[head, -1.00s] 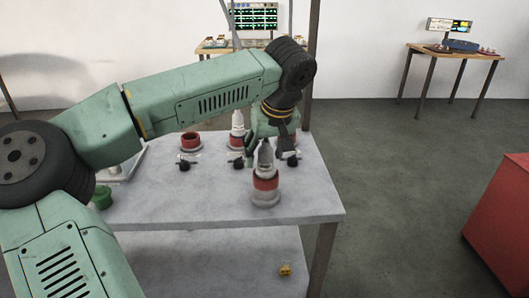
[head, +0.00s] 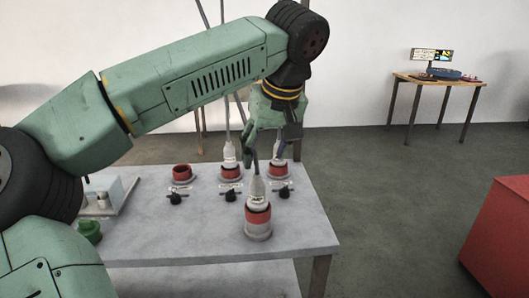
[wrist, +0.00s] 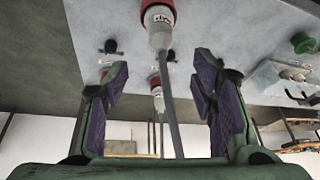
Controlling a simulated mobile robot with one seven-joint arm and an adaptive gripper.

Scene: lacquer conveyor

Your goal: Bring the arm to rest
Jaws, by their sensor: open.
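My arm is bent over the grey table (head: 180,236). My gripper (head: 267,150) hangs above the table's right part, fingers pointing down. Its purple-padded fingers also show in the wrist view (wrist: 162,70), wide apart with nothing clamped. Below it, a white plug (head: 258,188) stands upright in the front red-and-grey socket (head: 258,220). In the wrist view, a grey cable (wrist: 171,105) from a white plug (wrist: 159,38) passes in the picture between the fingers. I cannot tell its exact distance from them.
Behind stand an empty red socket (head: 182,173), a plugged one (head: 230,172) and another socket (head: 280,170); black knobs (head: 231,194) are in front. A green piece (head: 90,232) and a tray (head: 125,190) lie left. A red cabinet (head: 497,240) stands right, with open floor between.

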